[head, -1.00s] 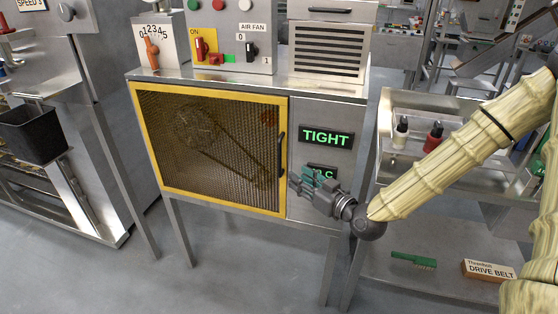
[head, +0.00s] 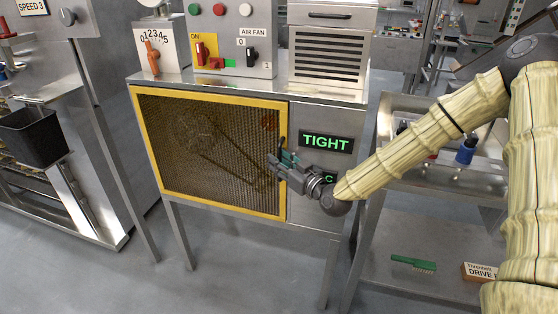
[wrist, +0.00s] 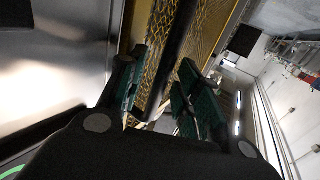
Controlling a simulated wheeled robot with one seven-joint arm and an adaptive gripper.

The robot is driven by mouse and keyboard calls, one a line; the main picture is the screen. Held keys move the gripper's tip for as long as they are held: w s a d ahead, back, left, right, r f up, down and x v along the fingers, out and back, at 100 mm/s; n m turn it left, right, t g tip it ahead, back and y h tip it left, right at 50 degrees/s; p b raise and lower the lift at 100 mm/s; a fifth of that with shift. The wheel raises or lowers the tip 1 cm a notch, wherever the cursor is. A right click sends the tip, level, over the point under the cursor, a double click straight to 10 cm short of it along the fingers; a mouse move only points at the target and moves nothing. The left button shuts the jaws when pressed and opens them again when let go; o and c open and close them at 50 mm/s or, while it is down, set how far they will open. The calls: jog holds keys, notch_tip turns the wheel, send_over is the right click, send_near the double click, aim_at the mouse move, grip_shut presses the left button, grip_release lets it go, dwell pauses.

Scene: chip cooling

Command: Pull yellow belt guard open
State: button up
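The yellow belt guard (head: 180,150) is a yellow-framed mesh panel on the front of the machine. It is shut, and a belt and pulleys show dimly behind it. Its black upright handle (head: 283,147) is on the right edge, with its lower part hidden behind my gripper. My gripper (head: 279,162) is at the handle in the head view. In the wrist view, the dark handle bar (wrist: 176,50) runs between the two green-padded fingers of my gripper (wrist: 163,90). The fingers are open, with a gap beside the bar; I cannot tell whether either touches it.
A green "TIGHT" display (head: 326,143) sits right of the guard, above my wrist. A control panel (head: 231,40) with switches and a vented box (head: 328,50) stand on top. A shelf with bottles (head: 466,150) and a green brush (head: 413,263) is at right. Floor in front is clear.

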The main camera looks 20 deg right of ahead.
jog(key=shift+w+a, duration=0.1)
jog(key=shift+w, duration=0.1)
grip_shut()
